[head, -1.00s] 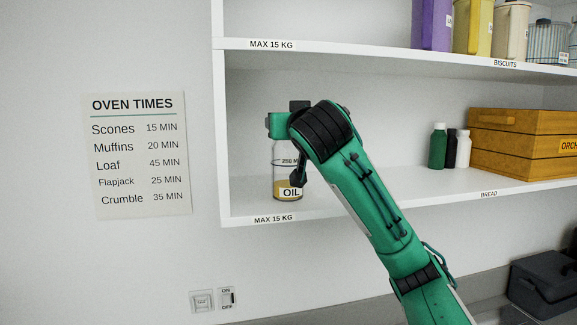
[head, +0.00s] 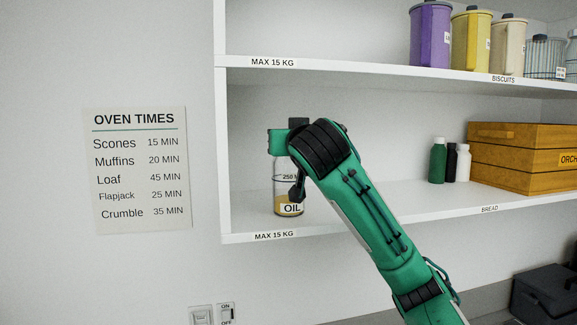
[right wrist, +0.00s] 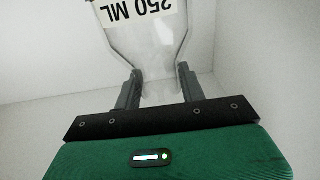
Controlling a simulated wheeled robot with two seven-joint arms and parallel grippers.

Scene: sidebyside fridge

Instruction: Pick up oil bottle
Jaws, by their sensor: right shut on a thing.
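The oil bottle (head: 286,202) is clear glass with a yellowish content at the bottom and an "OIL" label. It stands upright at the left end of the lower shelf, its top hidden behind my arm in the head view. My right gripper (head: 297,180) is at the bottle's upper part. In the right wrist view the bottle (right wrist: 150,48), with its "250 ML" marking upside down, sits between the two fingers of my right gripper (right wrist: 160,88), which is shut on its neck. My left gripper is not in view.
The lower shelf (head: 400,208) has a side wall left of the bottle and an upper shelf (head: 350,69) above. Several small bottles (head: 437,160) and a yellow wooden crate (head: 505,165) stand to the right. The shelf between is clear. Canisters (head: 470,42) stand above.

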